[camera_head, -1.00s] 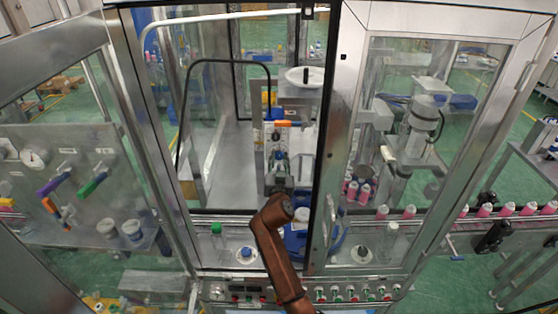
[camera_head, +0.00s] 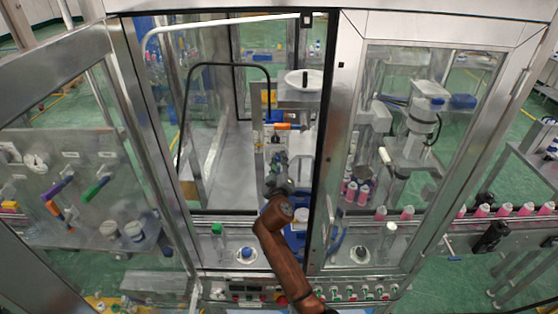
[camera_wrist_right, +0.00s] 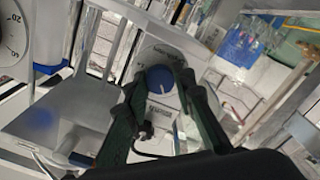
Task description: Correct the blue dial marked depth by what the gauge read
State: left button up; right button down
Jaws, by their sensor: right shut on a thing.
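In the right wrist view, the blue dial (camera_wrist_right: 160,78) is a round knob with a white pointer line, set on a pale round plate with small dark marks. Lettering around it is too small to read surely. The two dark fingers of my right gripper (camera_wrist_right: 161,84) are shut on the dial, one on each side. In the head view, my right gripper (camera_head: 277,168) is inside the machine bay, partly hidden behind my brown arm. A white round face with numerals (camera_wrist_right: 10,48) is cut off at the wrist view's left edge. My left gripper is not in view.
Metal door frames and clear panels surround the open bay. A black bent bar (camera_head: 223,65) stands left of my gripper. Pink bottles (camera_head: 505,210) line the conveyor at right. A side panel at left holds a purple handle (camera_head: 60,187) and a green handle (camera_head: 97,189).

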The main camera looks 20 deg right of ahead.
jog(key=shift+r+n, duration=0.2)
jog(key=shift+n, duration=0.3)
jog(key=c, duration=1.6)
grip_release()
jog(key=shift+f, duration=0.15)
jog(key=v, duration=1.2)
